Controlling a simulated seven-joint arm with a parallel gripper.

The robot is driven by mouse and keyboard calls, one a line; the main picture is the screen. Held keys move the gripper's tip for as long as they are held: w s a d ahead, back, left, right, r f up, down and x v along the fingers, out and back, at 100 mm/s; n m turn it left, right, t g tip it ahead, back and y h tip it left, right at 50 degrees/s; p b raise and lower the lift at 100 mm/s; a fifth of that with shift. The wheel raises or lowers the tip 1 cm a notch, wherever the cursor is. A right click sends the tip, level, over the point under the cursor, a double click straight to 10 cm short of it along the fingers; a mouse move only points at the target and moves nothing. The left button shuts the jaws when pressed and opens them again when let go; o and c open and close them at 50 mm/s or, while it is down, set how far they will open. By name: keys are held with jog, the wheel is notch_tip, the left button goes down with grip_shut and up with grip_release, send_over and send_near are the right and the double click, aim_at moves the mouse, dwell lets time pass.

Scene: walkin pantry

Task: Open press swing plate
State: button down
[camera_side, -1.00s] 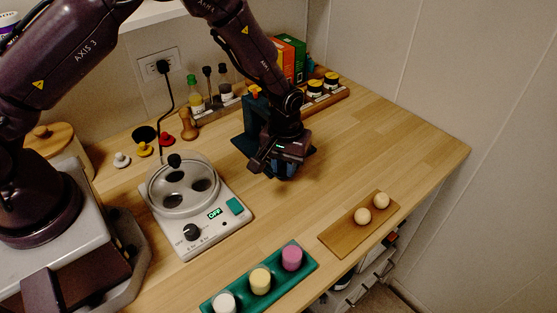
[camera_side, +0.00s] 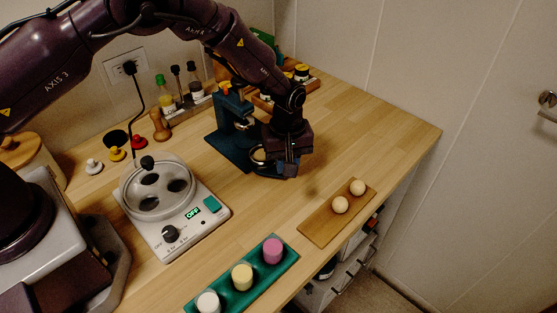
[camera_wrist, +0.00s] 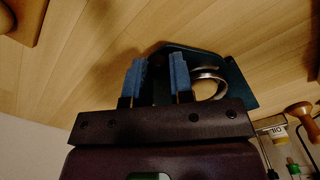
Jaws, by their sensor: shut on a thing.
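The dark teal press (camera_side: 228,125) stands upright on the wooden counter, its base on the counter behind and left of my gripper (camera_side: 288,168). A silver ring (camera_side: 258,154) shows at the press's front, just left of my gripper. In the wrist view the ring (camera_wrist: 211,82) lies right of my two blue fingers (camera_wrist: 157,68), over a dark teal plate (camera_wrist: 236,84). The fingers stand a little apart, with a dark part of the press between them. My gripper is shut on that part, which looks like the swing plate; its held portion is mostly hidden.
A green tray (camera_side: 256,266) with three coloured cylinders and a wooden board (camera_side: 322,232) with two balls lie in front. Bottles (camera_side: 166,98) stand at the back. The counter to the right is clear.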

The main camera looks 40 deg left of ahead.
jog(key=shift+w+d+n, duration=0.8)
jog(key=shift+w+n, duration=0.3)
jog(key=shift+n, duration=0.1)
jog(key=shift+w+d+r+n, duration=0.1)
jog(key=shift+w+d+n, duration=0.1)
jog(key=shift+w+n, duration=0.45)
jog(key=shift+w+d+n, duration=0.2)
jog(key=shift+w+n, duration=0.3)
jog(key=shift+n, duration=0.15)
jog(key=shift+w, duration=0.1)
jog(key=c, duration=1)
grip_release()
notch_tip(320, 180, up, 13)
